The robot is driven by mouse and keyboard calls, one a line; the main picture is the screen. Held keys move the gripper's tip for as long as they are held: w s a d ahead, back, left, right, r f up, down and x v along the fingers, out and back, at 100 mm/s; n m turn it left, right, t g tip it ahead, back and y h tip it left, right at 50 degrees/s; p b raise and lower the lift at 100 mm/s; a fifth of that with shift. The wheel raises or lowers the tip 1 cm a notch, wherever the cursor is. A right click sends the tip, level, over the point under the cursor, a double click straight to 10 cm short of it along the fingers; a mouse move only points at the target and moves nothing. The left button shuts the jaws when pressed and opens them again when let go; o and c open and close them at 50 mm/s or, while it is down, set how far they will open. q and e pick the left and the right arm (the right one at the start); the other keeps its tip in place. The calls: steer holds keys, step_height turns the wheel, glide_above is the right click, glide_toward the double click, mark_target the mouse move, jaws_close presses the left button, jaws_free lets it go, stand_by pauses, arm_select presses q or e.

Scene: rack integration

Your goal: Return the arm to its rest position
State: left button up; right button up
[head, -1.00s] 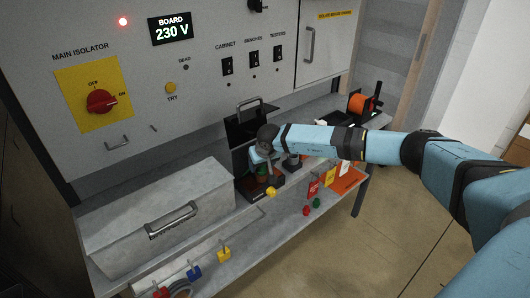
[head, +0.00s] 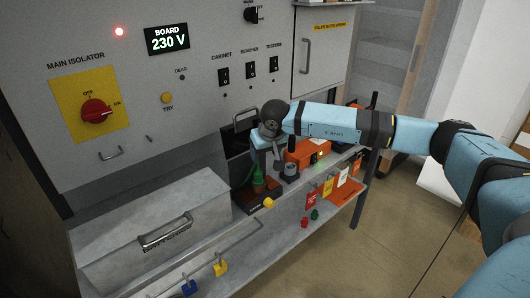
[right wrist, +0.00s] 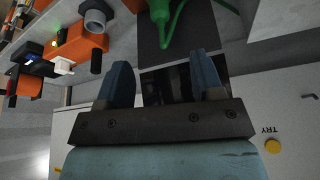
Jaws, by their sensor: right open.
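My right arm (head: 345,122) comes in from the right in the head view and reaches across the bench to the panel. My right gripper (head: 266,156) points down at its end, above the bench near a green item (head: 258,180) on a dark stand. In the right wrist view the two blue fingers of the gripper (right wrist: 162,78) are apart with nothing held between them. The green item (right wrist: 160,12) shows beyond the fingertips. My left gripper is not in view.
The panel has a red main isolator knob (head: 96,111) and a display (head: 167,39) reading 230 V. A grey lidded box (head: 150,225) stands at the left of the bench. An orange box (head: 307,152) is right of the gripper. Coloured tags hang along the front edge.

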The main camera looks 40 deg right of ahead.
stand_by(0.3)
steer(key=s+a+f+m+g+y, duration=0.1)
steer(key=s+a+f+m+y, duration=0.15)
steer(key=a, duration=0.45)
steer(key=s+a+f+m+g+y+p, duration=0.1)
steer(key=s+a+f+y, duration=0.15)
steer(key=a, duration=0.35)
steer(key=s+a+f+m+y, duration=0.2)
steer(key=a+y, duration=0.2)
steer(key=a, duration=0.3)
steer(key=s+a+r+m+t+y+p, duration=0.1)
steer(key=s+a+m+t+y, duration=0.25)
steer(key=a+m, duration=0.55)
steer(key=s+a+r+m+t+y+p, duration=0.15)
steer(key=s+a+m+y, duration=0.3)
steer(key=m, duration=0.85)
steer(key=s+d+f+n+t+h, duration=0.1)
steer(key=s+d+f+n+h, duration=0.2)
steer(key=s+f+n, duration=0.3)
steer(key=s+d+f+n+t+h+p, duration=0.1)
steer(key=s+d+f+n+h, duration=0.3)
steer(key=n, duration=1.1)
steer(key=s+d+f+n+t+h, duration=0.1)
steer(key=s+d+f+n+h, duration=0.3)
steer(key=n, duration=0.7)
steer(key=s+f+h, duration=0.2)
steer(key=s+f, duration=0.1)
steer(key=f, duration=0.1)
steer(key=shift+s+n, duration=0.35)
